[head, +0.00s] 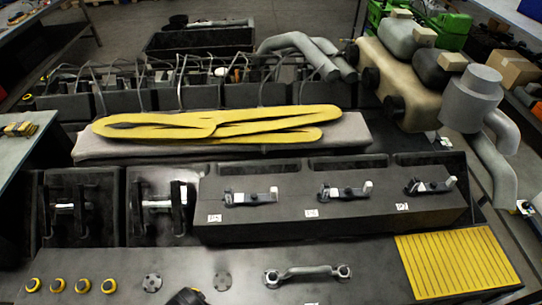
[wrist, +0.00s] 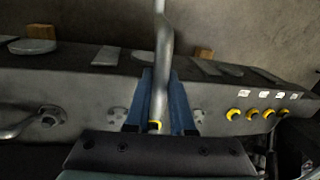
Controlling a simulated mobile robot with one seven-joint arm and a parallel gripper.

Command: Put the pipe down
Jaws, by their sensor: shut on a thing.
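In the wrist view my gripper (wrist: 160,78) has its two blue fingers closed on either side of a grey metal pipe (wrist: 164,45). The pipe runs from between the fingers up past the top edge of the picture, with a bend near the top. A yellow band (wrist: 155,127) shows at its near end. The fingers lie over the grey front panel (wrist: 75,85), between two round flanges (wrist: 117,114). I cannot tell whether the pipe touches the panel. In the head view only a dark part with a yellow mark (head: 186,297) shows at the bottom edge.
Yellow buttons (head: 57,285) are at the left, a yellow ribbed mat (head: 455,262) at the right. A dark raised block (head: 330,222) with brackets stands behind.

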